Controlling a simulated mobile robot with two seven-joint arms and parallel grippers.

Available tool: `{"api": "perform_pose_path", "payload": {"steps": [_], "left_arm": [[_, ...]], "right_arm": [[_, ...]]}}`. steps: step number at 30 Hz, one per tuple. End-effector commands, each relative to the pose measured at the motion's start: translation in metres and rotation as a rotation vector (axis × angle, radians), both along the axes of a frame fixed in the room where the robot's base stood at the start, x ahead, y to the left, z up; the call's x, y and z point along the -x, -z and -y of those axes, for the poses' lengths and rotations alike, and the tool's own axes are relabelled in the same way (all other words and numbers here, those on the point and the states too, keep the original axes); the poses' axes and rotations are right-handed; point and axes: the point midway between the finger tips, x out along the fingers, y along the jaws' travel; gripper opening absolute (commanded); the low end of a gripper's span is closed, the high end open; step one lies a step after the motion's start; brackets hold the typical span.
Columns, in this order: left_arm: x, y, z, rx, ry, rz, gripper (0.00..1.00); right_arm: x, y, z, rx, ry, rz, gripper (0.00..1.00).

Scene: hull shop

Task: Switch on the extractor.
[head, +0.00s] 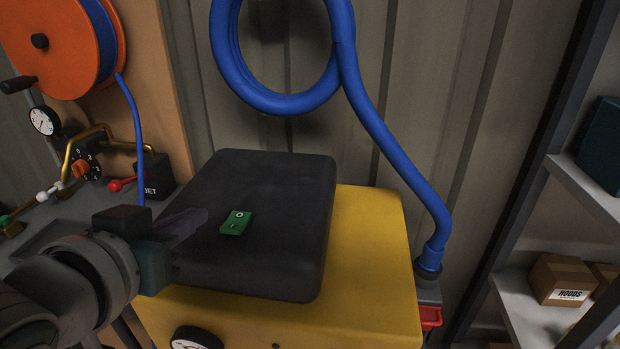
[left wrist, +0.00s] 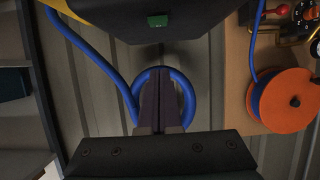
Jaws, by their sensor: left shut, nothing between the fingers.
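The extractor is a yellow box (head: 375,265) with a black top (head: 275,180). A green rocker switch (head: 235,222) sits on the black top, with a white O at its far end and a fainter mark at its near end. I cannot tell which side is pressed in. The switch also shows at the top of the left wrist view (left wrist: 158,20). My left gripper (head: 203,216) is shut and empty, its fingertips just left of the switch in the head view. In the left wrist view its fingers (left wrist: 161,82) point toward the black top, apart from the switch. My right gripper is not in view.
A blue hose (head: 385,130) hangs coiled on the wall and runs down right of the box. An orange reel (head: 60,45), a gauge (head: 43,121) and a dial (head: 82,168) are at left. Shelves with boxes (head: 562,281) stand at right. A round gauge (head: 195,338) is on the box front.

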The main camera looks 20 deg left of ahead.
Motion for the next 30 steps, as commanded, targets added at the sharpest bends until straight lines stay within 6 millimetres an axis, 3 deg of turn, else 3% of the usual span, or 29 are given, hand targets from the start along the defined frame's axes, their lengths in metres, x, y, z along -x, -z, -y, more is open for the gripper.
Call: {"api": "perform_pose_path", "payload": {"steps": [14,21,30], "left_arm": [[-0.085,0.036,-0.021,-0.002,-0.001,0.002,0.00],[-0.078,0.069,-0.019,0.001,-0.001,-0.002,0.00],[-0.077,0.074,-0.019,0.000,0.000,0.000,0.00]], "right_arm": [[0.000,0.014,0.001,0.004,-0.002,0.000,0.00],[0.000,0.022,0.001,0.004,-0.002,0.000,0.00],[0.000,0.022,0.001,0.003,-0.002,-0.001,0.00]]}}
